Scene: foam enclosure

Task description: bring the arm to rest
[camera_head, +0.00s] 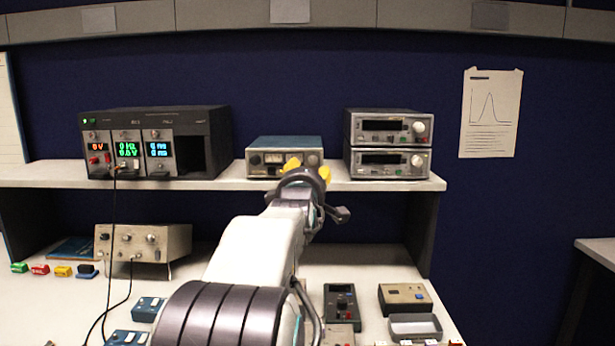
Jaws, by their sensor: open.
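My gripper (308,169) is in the middle of the head view, at the end of my white and dark arm, which reaches forward over the bench. Its two yellow fingertips are apart, with nothing visible between them. The fingertips overlap the front of a small teal-topped instrument (284,142) on the shelf; I cannot tell how far they are from it. My arm hides part of the bench and of the shelf edge.
The shelf (225,183) also bears a black rack unit (205,118) and two stacked grey instruments (388,131). On the bench (60,310) stand a beige box (143,243) with cables, several coloured small blocks, handheld meters (341,305) and a grey tray (415,326).

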